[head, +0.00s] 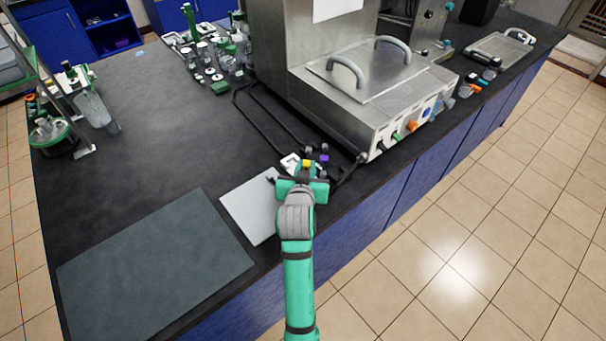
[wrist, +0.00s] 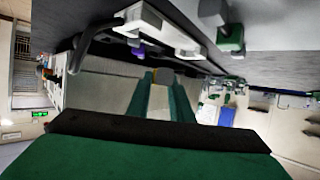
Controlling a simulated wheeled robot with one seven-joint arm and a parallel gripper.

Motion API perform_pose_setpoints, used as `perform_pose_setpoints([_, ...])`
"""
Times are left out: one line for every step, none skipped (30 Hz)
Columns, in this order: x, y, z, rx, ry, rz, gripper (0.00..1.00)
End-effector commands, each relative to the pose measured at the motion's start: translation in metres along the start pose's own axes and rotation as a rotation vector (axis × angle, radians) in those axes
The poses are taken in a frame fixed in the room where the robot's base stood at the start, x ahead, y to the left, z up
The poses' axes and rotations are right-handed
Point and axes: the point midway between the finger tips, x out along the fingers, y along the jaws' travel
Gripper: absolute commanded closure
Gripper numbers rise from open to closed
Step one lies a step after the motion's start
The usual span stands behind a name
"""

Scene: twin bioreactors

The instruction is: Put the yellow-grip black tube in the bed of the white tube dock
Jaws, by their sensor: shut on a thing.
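My gripper (head: 306,170) is at the front edge of the bench, beside the steel unit. It is shut on the yellow grip (head: 307,163) of the black tube. In the wrist view, the yellow grip (wrist: 163,74) shows between the green fingertips. The rest of that tube is hard to tell from the other black tubes (head: 262,117) looping over the bench. A small white piece, which looks like the tube dock (head: 289,160), is just left of my gripper; a white slotted part (wrist: 150,22) shows above the fingers in the wrist view. Its bed is not clear.
A purple grip (head: 324,160) is close to the right of my gripper. The steel unit (head: 370,85) with coloured ports stands behind. A light grey plate (head: 250,208) and dark mat (head: 155,265) lie to the left. Bottles and fittings stand at the back; the middle-left bench is clear.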

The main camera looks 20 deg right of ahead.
Motion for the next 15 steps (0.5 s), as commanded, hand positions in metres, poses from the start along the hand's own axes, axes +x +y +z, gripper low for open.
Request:
perform_pose_setpoints([0.006,-0.003,0.004,-0.002,-0.002,-0.001,1.00])
perform_pose_setpoints([0.009,-0.004,0.006,-0.002,-0.001,0.000,1.00])
perform_pose_setpoints([0.013,-0.006,0.008,-0.002,0.000,0.000,1.00])
perform_pose_setpoints([0.014,-0.006,0.009,-0.002,0.000,0.000,1.00])
perform_pose_setpoints([0.015,-0.007,0.009,-0.002,0.000,0.000,1.00])
perform_pose_setpoints([0.017,-0.008,0.010,-0.001,0.000,-0.001,1.00])
perform_pose_setpoints([0.018,-0.008,0.011,-0.001,0.000,-0.001,1.00])
perform_pose_setpoints([0.019,-0.009,0.012,-0.001,0.000,-0.002,1.00])
perform_pose_setpoints([0.021,-0.010,0.013,-0.001,0.000,-0.002,1.00])
perform_pose_setpoints([0.023,-0.011,0.015,-0.001,0.000,-0.002,1.00])
perform_pose_setpoints([0.026,-0.012,0.017,-0.001,-0.001,-0.003,1.00])
perform_pose_setpoints([0.027,-0.011,0.023,-0.002,-0.003,-0.002,1.00])
perform_pose_setpoints([0.029,-0.011,0.027,-0.002,-0.003,-0.002,1.00])
perform_pose_setpoints([0.030,-0.011,0.031,-0.002,-0.003,-0.001,1.00])
perform_pose_setpoints([0.033,-0.010,0.036,-0.002,-0.002,0.000,1.00])
